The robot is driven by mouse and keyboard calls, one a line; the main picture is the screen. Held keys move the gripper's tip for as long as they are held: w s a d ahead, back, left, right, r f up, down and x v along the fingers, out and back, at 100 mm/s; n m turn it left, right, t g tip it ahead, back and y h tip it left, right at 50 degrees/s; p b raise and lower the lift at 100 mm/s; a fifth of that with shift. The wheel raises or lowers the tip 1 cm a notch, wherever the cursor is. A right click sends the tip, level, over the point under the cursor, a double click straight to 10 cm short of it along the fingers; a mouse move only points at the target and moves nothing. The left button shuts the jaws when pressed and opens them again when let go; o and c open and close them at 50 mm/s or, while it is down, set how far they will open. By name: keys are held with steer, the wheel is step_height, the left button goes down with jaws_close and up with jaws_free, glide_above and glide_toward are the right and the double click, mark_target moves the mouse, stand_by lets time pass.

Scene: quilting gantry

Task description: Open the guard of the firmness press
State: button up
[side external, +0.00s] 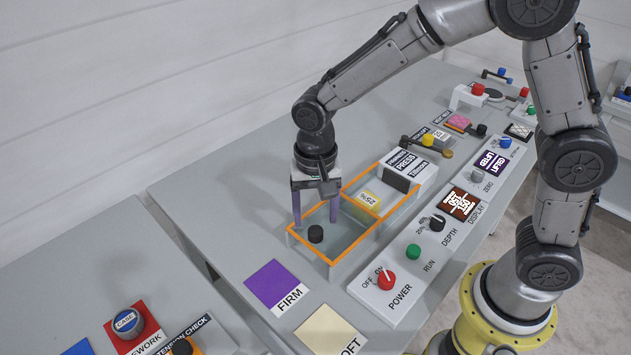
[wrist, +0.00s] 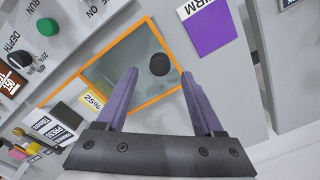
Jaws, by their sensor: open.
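The firmness press (side external: 407,166) has a white head block and an orange-edged guard (side external: 309,247) with a clear, greyish pane. The guard's pane and orange rim also show in the wrist view (wrist: 122,57). A round black knob (side external: 315,234) stands on or under the pane near its front-left end; it shows dark in the wrist view (wrist: 159,64). My gripper (side external: 316,219) is open and empty, pointing down over this end. In the wrist view its purple fingertips (wrist: 159,73) lie either side of the knob, with gaps. Their exact height over the knob is unclear.
A control panel with a red power knob (side external: 386,279), green run button (side external: 413,251) and black depth knob (side external: 437,223) runs alongside the press. A purple FIRM pad (side external: 276,286) and cream SOFT pad (side external: 328,334) lie in front. Bare table lies left of the press.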

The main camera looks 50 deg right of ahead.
step_height(320, 180, up, 10)
stand_by(0.3)
steer(key=s+d+r+t, duration=0.3)
steer(key=s+d+r, duration=0.4)
steer(key=d+r, duration=0.2)
steer(key=s+d+f+n+t, duration=0.1)
steer(key=s+d+f+n, duration=0.1)
steer(key=s+n, duration=0.2)
steer(key=s+d+f+n+t, duration=0.1)
steer(key=s+d+f+n, duration=0.1)
steer(key=s, duration=0.6)
steer(key=shift+d+f+n+t, duration=0.15)
steer(key=shift+f+n+t, duration=0.15)
steer(key=shift+n, duration=0.6)
